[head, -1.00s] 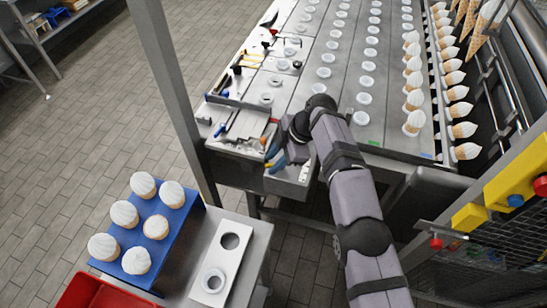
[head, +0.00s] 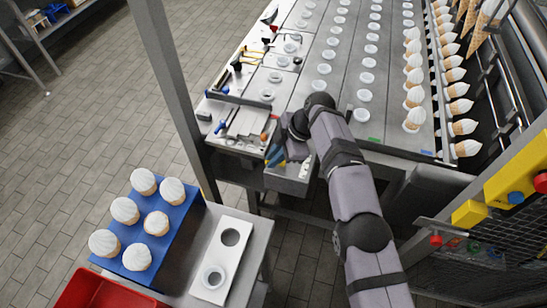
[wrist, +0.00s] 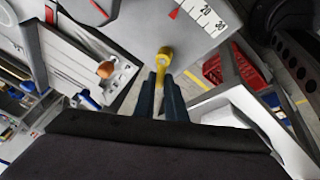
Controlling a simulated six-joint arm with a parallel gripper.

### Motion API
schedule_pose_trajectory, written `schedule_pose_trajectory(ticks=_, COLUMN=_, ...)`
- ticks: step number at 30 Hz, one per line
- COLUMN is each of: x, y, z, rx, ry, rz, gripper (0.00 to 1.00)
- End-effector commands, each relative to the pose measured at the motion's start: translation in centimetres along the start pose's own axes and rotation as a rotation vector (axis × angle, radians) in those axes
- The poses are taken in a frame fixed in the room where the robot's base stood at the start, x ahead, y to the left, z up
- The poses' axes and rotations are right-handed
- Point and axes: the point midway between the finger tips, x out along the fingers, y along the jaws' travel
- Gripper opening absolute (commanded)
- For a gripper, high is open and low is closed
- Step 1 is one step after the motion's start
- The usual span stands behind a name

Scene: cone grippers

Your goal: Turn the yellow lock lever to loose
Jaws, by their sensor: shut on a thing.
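The yellow lock lever (wrist: 165,58) shows in the wrist view, with a round eye at its pivot on a grey plate and its arm running down between my fingers. My gripper (wrist: 160,88) has two dark blue fingers, one on each side of the lever arm, and is shut on it. In the head view my gripper (head: 276,157) is at the front edge of the bench, where its blue fingers and a bit of yellow show. The lever's lower end is hidden between the fingers.
A scale (wrist: 205,18) marked 20 and 30 with a red pointer lies beside the lever. An orange knob (wrist: 105,69) is at left. In the head view, tools lie on the bench, and a blue tray (head: 185,235) of white-topped cones stands lower left beside a red bin (head: 95,292).

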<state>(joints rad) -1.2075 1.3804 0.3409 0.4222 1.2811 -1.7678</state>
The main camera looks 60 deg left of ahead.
Motion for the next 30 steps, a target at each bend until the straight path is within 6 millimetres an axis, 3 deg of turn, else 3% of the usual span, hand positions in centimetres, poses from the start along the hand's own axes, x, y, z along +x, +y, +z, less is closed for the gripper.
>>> schedule_pose_trajectory(ticks=20, x=0.36, y=0.36, z=0.12, rx=0.142, ry=-0.030, rz=0.059, gripper=0.00)
schedule_pose_trajectory(ticks=30, x=0.40, y=0.86, z=0.06, rx=0.306, ry=-0.064, rz=0.128, gripper=0.00)
